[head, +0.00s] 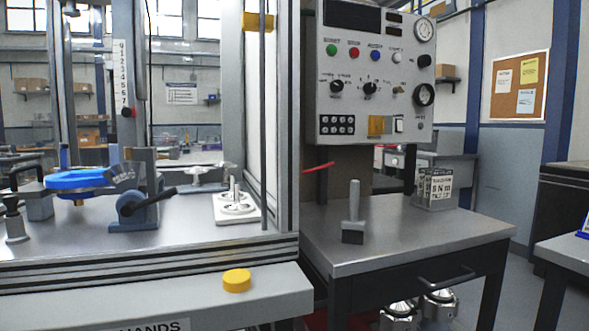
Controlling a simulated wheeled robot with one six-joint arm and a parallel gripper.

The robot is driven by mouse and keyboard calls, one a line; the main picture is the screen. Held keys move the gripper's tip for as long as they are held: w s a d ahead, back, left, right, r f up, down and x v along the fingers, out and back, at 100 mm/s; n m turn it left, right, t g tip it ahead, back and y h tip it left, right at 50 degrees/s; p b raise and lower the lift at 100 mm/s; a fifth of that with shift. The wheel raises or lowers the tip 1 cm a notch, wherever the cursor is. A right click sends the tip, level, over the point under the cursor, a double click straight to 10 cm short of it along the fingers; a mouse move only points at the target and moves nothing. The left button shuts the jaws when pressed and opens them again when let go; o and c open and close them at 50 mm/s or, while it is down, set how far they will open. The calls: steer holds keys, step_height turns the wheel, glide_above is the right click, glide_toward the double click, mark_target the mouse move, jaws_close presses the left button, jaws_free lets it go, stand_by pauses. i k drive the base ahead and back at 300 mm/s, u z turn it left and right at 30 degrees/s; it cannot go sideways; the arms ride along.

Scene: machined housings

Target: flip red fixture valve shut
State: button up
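A thin red lever (319,167), which looks like the handle of the red fixture valve, sticks out to the right from the frame post (288,150) of the machine enclosure. It lies nearly level, with its right end slightly higher. The valve body behind it is hidden or too small to make out. I cannot tell from its angle whether the valve is open or shut. My gripper is not in view, and nothing touches the lever.
A control panel (375,75) hangs above right of the lever. Below it, a steel table (440,240) bears a grey upright post on a block (353,222). A blue ring part (75,181) sits in the enclosure at left. A yellow button (237,281) is in front.

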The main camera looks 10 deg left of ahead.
mark_target(302, 172)
steer(key=u, duration=0.05)
steer(key=i, duration=1.15)
steer(key=z, duration=0.1)
